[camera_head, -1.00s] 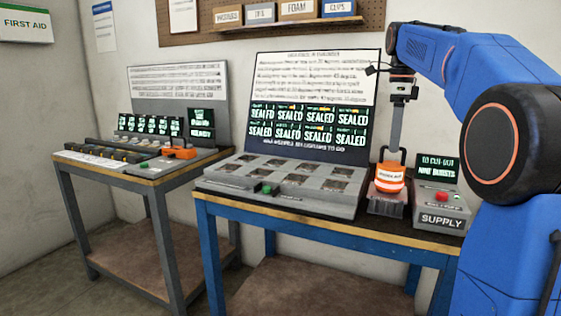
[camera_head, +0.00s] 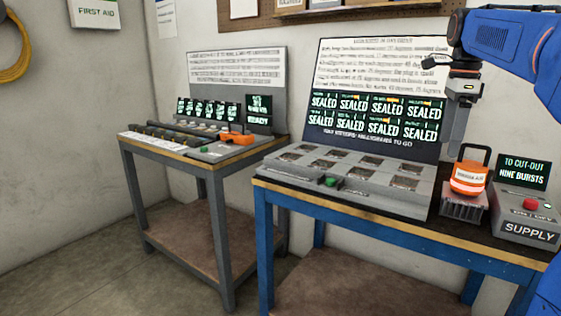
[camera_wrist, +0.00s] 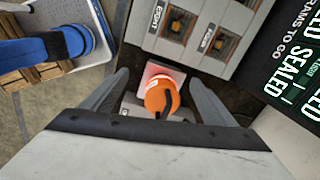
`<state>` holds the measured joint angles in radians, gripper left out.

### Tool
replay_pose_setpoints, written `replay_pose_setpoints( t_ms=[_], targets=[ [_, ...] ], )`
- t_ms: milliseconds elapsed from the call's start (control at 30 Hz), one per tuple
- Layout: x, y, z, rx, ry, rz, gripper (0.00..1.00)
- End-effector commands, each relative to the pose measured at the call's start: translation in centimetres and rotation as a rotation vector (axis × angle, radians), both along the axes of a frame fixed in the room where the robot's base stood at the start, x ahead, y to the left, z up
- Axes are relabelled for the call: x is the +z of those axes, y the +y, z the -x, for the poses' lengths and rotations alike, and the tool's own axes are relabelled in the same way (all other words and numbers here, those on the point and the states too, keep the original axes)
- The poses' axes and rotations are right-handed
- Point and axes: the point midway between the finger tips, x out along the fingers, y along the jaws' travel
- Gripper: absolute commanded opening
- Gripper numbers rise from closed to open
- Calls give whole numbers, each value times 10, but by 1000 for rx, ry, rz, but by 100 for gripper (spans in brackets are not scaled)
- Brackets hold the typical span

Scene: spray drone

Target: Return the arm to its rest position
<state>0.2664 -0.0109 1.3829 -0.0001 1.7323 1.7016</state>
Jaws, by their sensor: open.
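My gripper (camera_head: 455,124) is raised over the right end of the blue-framed table, its fingers pointing down. In the wrist view my gripper (camera_wrist: 160,97) has its two fingers spread wide with nothing between them at their tips. Below it, the orange canister (camera_head: 469,178) with a white label band and a dark handle stands upright on a small grey dock. In the wrist view the orange canister (camera_wrist: 161,96) shows between the fingers but lower down, apart from them.
A grey tray of compartments (camera_head: 350,180) and a screen reading SEALED (camera_head: 375,113) stand left of the canister. A supply box (camera_head: 527,215) with a red button stands to its right. A second bench (camera_head: 185,150) is at the left. Air above the tables is free.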

Motion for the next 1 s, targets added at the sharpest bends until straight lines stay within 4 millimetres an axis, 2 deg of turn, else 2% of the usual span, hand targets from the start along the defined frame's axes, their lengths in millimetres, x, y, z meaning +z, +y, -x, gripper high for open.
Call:
replay_pose_setpoints(
  t_ms=[267,467,767,1000],
  targets=[
    [-21,27,34,245,-42,24,80],
    [-55,55,77,548,-91,66,80],
    [-123,92,147,1024,-160,157,80],
    [-190,115,204,1399,-202,254,80]
  ],
)
